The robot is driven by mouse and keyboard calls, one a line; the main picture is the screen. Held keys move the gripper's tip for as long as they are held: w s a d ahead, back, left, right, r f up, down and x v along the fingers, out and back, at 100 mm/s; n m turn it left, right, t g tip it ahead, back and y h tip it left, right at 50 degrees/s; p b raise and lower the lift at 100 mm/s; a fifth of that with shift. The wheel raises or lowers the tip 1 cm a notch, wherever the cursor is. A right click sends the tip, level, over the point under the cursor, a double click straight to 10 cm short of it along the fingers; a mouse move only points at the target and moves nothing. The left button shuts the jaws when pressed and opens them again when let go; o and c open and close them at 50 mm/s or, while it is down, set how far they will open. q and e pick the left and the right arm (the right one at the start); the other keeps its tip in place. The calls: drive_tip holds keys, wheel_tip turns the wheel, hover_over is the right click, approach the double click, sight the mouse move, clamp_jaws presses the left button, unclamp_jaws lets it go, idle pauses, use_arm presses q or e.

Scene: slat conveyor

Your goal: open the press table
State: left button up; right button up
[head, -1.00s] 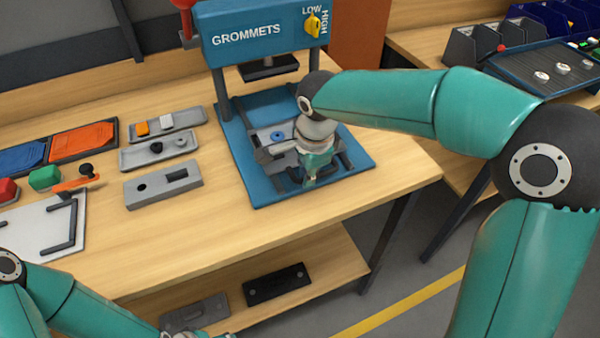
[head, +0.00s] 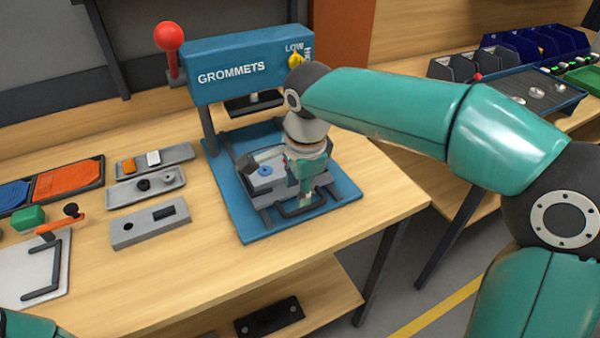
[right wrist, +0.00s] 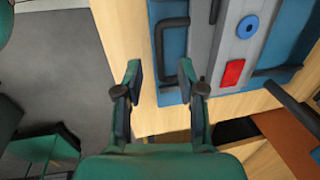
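The blue grommet press (head: 235,72) stands on the bench. Its grey table plate (head: 243,193) lies on the blue base (head: 350,190) and carries a blue ring (head: 265,170). A black U-shaped handle (head: 290,212) is at the plate's front; it also shows in the right wrist view (right wrist: 160,45). My right gripper (head: 306,203) is down at the handle and hides part of the plate. In the right wrist view, its fingers (right wrist: 162,78) are apart, with the handle just ahead of and between them; contact cannot be told. A red block (right wrist: 232,73) lies near the ring. My left gripper is out of view.
The press has a red-ball lever (head: 168,38) and a yellow LOW/HIGH knob (head: 297,60). Grey trays (head: 120,196) and a grey block (head: 150,224) lie left of it. A white board with a black handle (head: 42,285) is further left. Bench front edge is close.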

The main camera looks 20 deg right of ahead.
drive_tip(key=shift+s+r, duration=0.25)
drive_tip(key=shift+r, duration=0.85)
drive_tip(key=shift+s+r, duration=0.2)
drive_tip(key=shift+r, duration=0.9)
drive_tip(key=shift+f, duration=0.1)
